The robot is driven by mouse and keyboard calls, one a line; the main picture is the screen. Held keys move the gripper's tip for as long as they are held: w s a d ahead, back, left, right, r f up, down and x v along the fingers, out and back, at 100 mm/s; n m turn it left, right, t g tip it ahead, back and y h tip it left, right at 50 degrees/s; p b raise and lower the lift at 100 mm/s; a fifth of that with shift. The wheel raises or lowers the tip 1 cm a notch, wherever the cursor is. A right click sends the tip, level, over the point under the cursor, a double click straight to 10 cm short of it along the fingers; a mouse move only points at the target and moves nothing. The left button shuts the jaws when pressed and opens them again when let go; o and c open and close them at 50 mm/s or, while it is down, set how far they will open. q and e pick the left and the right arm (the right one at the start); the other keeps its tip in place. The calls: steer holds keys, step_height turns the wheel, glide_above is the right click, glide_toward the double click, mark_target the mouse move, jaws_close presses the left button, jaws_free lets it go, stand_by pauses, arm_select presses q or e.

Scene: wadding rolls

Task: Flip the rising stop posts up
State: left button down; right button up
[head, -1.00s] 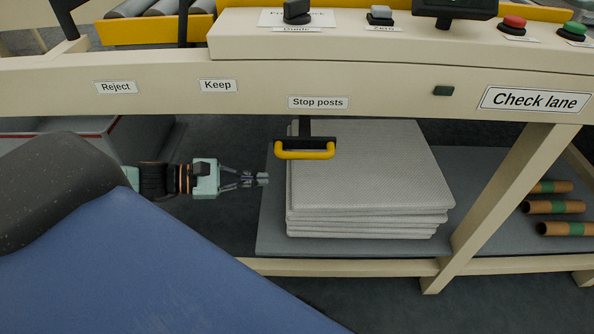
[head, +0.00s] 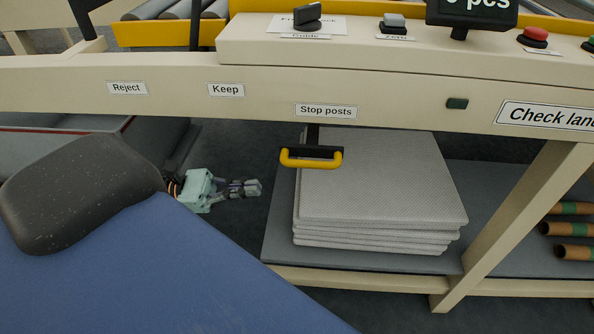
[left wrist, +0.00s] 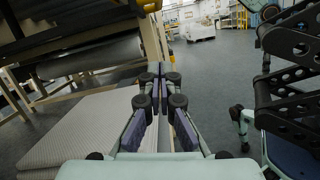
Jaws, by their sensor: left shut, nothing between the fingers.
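The "Stop posts" label (head: 326,111) is on the cream front beam of the check lane. Below it hangs a yellow handle (head: 311,163) on a black bracket, in front of the stacked white pads. The posts themselves cannot be made out. My left gripper (head: 258,188) is shut and empty, to the left of the yellow handle and a little lower, apart from it. In the left wrist view the left gripper (left wrist: 160,75) shows its fingers together with nothing between them. My right gripper is not in view.
A stack of white pads (head: 380,190) lies on the grey lower shelf (head: 280,235). A cream leg (head: 510,225) stands right of it, with cardboard tubes (head: 567,229) beyond. Above are a black knob (head: 307,14), a grey button (head: 394,22) and a red button (head: 535,35).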

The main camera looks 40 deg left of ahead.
arm_select(q)
steer(key=shift+d, duration=0.1)
steer(key=w+d+r+b, duration=0.2)
steer(key=w+d+r, duration=0.2)
steer(key=d, duration=0.4)
steer(key=shift+d+r, duration=0.2)
steer(key=shift+r, duration=0.65)
steer(key=shift+d+r, duration=0.1)
steer(key=shift+r, duration=0.15)
steer(key=shift+r, duration=0.15)
